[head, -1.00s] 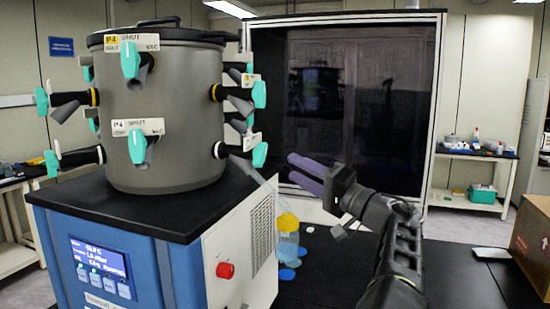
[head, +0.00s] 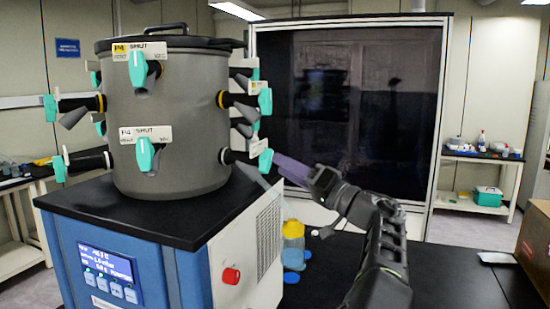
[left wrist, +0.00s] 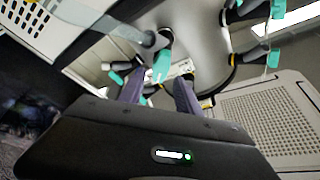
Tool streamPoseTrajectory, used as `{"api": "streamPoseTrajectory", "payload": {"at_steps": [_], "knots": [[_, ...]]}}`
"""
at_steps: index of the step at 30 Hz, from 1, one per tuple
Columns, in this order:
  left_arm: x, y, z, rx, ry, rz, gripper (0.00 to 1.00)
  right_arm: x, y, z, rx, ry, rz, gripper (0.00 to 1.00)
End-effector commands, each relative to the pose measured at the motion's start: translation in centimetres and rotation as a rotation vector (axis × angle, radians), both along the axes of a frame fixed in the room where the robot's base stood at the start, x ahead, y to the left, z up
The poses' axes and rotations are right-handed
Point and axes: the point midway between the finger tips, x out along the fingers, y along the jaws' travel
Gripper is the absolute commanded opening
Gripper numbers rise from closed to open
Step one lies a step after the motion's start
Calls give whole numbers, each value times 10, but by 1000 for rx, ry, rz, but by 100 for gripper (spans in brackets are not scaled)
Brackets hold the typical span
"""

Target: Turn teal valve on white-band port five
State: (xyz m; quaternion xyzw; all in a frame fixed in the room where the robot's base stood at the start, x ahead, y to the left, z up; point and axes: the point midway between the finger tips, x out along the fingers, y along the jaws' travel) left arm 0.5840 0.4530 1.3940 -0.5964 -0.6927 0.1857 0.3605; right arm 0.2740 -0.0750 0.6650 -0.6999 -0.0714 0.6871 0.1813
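A grey cylindrical chamber (head: 185,110) carries several ports with teal valves. The lower right port has a white band (head: 224,156) and a teal valve (head: 265,161) on its outer side. A clear tube leads from this port down to a yellow-capped bottle (head: 293,230). My left gripper (head: 280,168) is just right of that valve, purple fingers pointing at it. In the left wrist view the fingers (left wrist: 158,90) are apart, with teal valve parts (left wrist: 162,66) near and beyond the tips; I cannot tell whether they touch. My right gripper is not in view.
The chamber stands on a blue and white dryer cabinet (head: 130,245) with a red knob (head: 231,275). Other teal valves (head: 265,101) sit just above. A dark-fronted enclosure (head: 350,120) stands behind my arm. A cardboard box (head: 535,245) is at the right edge.

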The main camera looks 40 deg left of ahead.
Motion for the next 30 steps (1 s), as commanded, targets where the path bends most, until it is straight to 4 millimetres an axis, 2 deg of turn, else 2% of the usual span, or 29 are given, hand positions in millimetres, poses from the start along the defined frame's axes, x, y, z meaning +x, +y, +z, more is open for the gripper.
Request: {"api": "streamPoseTrajectory", "payload": {"at_steps": [1,6,17,30], "knots": [[-1,9,5,-1,0,3,40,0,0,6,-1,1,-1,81],[-1,29,10,-1,1,2,40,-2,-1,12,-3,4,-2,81],[-1,34,10,0,0,0,40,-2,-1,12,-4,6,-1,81],[-1,34,10,0,1,0,4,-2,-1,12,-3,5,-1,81]]}}
